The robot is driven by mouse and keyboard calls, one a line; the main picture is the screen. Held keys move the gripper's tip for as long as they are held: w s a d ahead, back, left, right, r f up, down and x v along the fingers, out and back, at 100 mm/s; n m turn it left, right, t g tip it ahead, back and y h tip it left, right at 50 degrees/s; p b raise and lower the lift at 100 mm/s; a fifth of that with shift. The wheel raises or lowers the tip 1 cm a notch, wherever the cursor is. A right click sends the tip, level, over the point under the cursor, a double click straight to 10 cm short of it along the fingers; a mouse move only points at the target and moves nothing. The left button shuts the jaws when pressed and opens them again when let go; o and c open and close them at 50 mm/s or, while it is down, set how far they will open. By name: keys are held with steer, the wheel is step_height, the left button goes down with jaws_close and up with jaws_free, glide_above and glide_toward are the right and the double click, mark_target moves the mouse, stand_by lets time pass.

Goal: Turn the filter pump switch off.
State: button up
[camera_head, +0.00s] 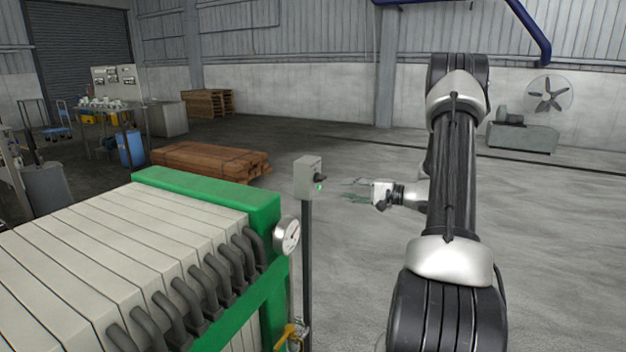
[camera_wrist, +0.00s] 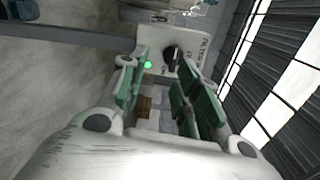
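The filter pump switch is a grey box (camera_head: 308,177) on a dark post, left of my gripper in the head view. A black knob (camera_head: 320,178) sticks out of its right side, with a lit green lamp (camera_head: 319,187) below it. In the wrist view the black knob (camera_wrist: 173,58) and the glowing green lamp (camera_wrist: 148,65) show on the box's face beyond the fingers. Lettering on the face is only partly readable. My gripper (camera_head: 352,190) is open, its green-padded fingers apart and pointing at the box. It appears empty, a short gap from the knob.
A green-framed filter press (camera_head: 262,205) with pale plates, dark hoses and a pressure gauge (camera_head: 287,236) stands at the left front. Brown stacked boards (camera_head: 210,160) lie behind it. A fan (camera_head: 549,94) stands at the back right. The floor right of the switch post is clear.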

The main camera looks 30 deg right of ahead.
mark_target(325, 179)
steer(key=shift+n+t, duration=0.4)
steer(key=shift+n, duration=0.3)
steer(key=x, duration=0.2)
steer(key=r+x, duration=0.1)
steer(key=x, duration=0.2)
steer(key=r+x, duration=0.1)
steer(key=x, duration=0.2)
steer(key=shift+w, duration=0.35)
steer(key=shift+c, duration=0.2)
jaws_close()
